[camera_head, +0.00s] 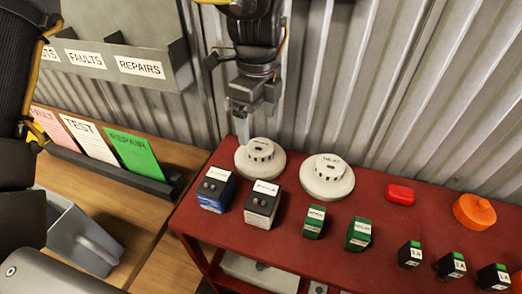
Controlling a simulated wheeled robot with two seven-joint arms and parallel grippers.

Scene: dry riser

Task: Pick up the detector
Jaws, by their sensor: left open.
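Two round white detectors stand on the red shelf top (240,236). The left detector (245,165) has a small label too small to read for sure. The right detector (328,178) has a label that seems to read HEAT. My left gripper (241,122) points down just above and behind the left edge of the left detector. It is open, with nothing seen between its fingers. Whether it touches the detector cannot be told. My right gripper is not in view.
Green blocks (313,222), a red item (399,194), an orange item (474,211) and black-green blocks fill the right. A corrugated wall (340,80) rises close behind.

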